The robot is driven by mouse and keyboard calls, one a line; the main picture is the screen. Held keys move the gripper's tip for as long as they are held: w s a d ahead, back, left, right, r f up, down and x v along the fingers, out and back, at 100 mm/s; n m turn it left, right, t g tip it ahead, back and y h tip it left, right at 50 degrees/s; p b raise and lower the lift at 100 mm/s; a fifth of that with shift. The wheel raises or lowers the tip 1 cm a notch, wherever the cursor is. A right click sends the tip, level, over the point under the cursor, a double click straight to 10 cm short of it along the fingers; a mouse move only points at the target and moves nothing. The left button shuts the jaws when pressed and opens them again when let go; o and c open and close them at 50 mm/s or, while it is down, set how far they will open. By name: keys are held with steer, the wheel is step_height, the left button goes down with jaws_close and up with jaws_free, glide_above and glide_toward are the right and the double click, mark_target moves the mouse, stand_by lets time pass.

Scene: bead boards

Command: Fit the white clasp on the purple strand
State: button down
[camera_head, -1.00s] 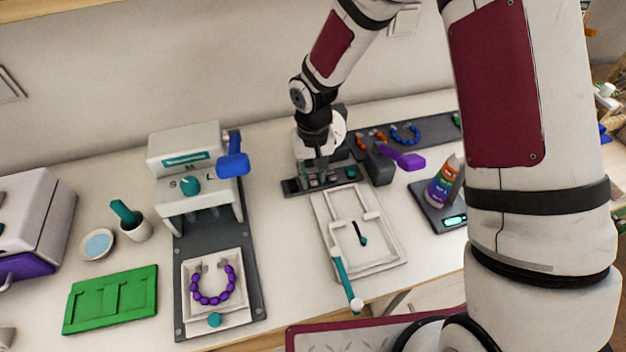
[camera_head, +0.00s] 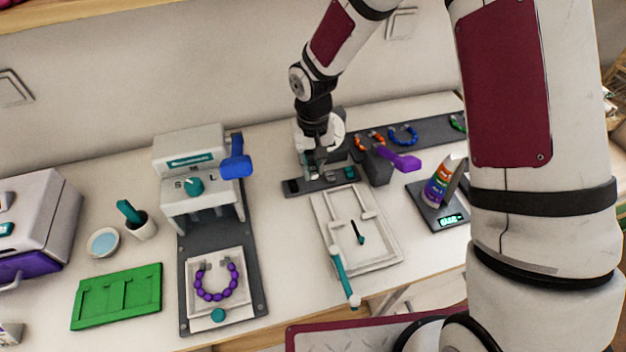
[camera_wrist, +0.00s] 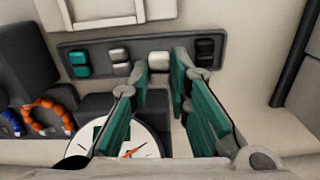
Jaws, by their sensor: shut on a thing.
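The purple strand (camera_head: 216,296) lies in a U shape on a white board at the front of the press, with its two open ends towards the press at grey holders. My gripper (camera_head: 318,173) is over the dark clasp rack (camera_head: 345,181) at the back. In the wrist view, my gripper (camera_wrist: 160,72) has its teal-padded fingers on either side of the white clasp (camera_wrist: 159,61) and is shut on it. The clasp is at the rack; whether it is lifted clear I cannot tell. Teal, grey and dark clasps stand beside it.
The press (camera_head: 190,165) with a blue lever stands left. A white frame tray (camera_head: 385,259) lies in front of the rack. A purple-handled tool (camera_head: 400,160), a scale (camera_head: 425,212) with a bottle, and a green board (camera_head: 117,297) are around. Bare table lies between press and tray.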

steer(key=shift+r+p, duration=0.8)
steer(key=shift+r, duration=1.05)
steer(key=shift+s, duration=0.1)
